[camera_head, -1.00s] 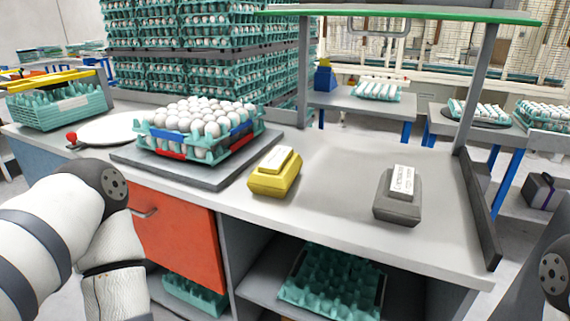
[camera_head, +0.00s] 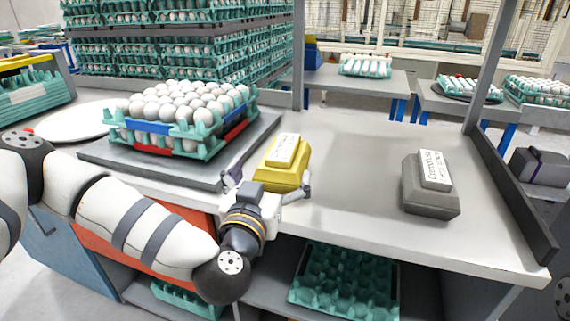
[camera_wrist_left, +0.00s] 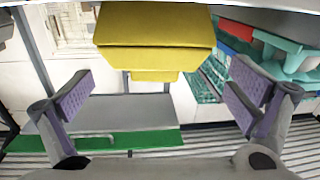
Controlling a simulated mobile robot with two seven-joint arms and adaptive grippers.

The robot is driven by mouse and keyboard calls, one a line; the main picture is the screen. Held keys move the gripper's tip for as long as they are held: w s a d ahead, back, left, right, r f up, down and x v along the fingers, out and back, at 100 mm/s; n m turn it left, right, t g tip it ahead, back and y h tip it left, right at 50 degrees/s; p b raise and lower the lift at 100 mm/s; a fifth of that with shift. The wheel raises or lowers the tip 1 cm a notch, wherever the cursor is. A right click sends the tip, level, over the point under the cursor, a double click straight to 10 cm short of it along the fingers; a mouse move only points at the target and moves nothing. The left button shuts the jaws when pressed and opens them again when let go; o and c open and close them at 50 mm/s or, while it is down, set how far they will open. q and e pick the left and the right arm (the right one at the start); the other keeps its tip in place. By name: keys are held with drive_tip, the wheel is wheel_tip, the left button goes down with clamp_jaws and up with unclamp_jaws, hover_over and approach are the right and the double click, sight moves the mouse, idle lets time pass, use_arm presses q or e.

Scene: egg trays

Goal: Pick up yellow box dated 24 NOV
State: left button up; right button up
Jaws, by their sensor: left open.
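The yellow box (camera_head: 283,172) sits on the white counter, with a white printed label (camera_head: 285,149) on its top; the date is too small to read. It fills the upper middle of the left wrist view (camera_wrist_left: 155,38). My left gripper (camera_head: 272,178) is open at the near side of the box, one finger toward its left and one toward its right. In the left wrist view the two purple-padded fingers (camera_wrist_left: 162,92) are spread wide, with nothing held between them. My right gripper is not in view.
A grey box (camera_head: 430,196) with a white label stands to the right, across clear counter. A teal tray of eggs (camera_head: 204,146) stands on a grey slab (camera_head: 130,160) to the left. A dark raised strip (camera_head: 512,190) edges the counter's right side.

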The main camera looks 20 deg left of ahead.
sight(276, 166)
use_arm(q)
drive_tip(key=w, duration=0.4)
drive_tip(key=shift+w, duration=0.3)
drive_tip(key=shift+r, duration=0.1)
drive_tip(key=c, duration=1.8)
